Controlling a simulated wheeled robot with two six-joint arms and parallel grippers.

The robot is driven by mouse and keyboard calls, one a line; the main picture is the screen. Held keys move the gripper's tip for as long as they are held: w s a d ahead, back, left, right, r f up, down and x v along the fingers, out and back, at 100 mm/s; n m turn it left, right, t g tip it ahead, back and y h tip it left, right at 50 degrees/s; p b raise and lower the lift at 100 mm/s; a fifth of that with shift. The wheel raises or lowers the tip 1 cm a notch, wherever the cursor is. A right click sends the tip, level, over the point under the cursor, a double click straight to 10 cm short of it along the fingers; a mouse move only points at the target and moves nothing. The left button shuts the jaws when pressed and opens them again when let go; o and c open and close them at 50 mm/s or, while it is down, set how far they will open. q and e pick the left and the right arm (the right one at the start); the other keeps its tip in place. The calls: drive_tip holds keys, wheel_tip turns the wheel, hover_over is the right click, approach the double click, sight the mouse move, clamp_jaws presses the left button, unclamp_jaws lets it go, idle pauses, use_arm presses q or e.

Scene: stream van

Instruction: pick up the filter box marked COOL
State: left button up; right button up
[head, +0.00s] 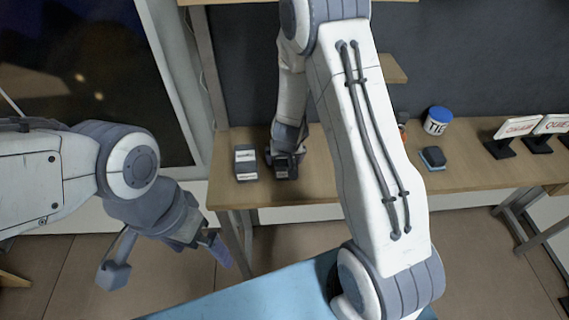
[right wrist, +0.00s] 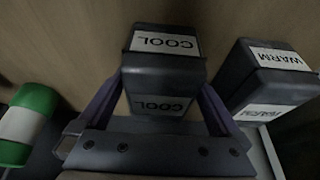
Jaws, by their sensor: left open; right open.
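The filter box marked COOL (right wrist: 163,75) is dark with white labels and stands between the two fingers of my right gripper (right wrist: 160,105). The fingers are open, one on each side of the box; whether they touch it I cannot tell. In the head view, my right gripper (head: 285,165) is down at the wooden shelf, largely covering that box. A similar box marked WARM (right wrist: 268,80) is just to the right in the right wrist view; in the head view a labelled dark box (head: 246,162) stands left of the gripper. My left gripper (head: 168,262) is open and empty, away from the shelf.
A green and white cylinder (right wrist: 25,125) lies at the left of the right wrist view. My right arm hides the shelf's middle.

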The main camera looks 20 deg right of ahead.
drive_tip(key=shift+f, duration=0.1)
drive_tip(key=c, duration=1.4)
drive_tip(key=shift+w, duration=0.1)
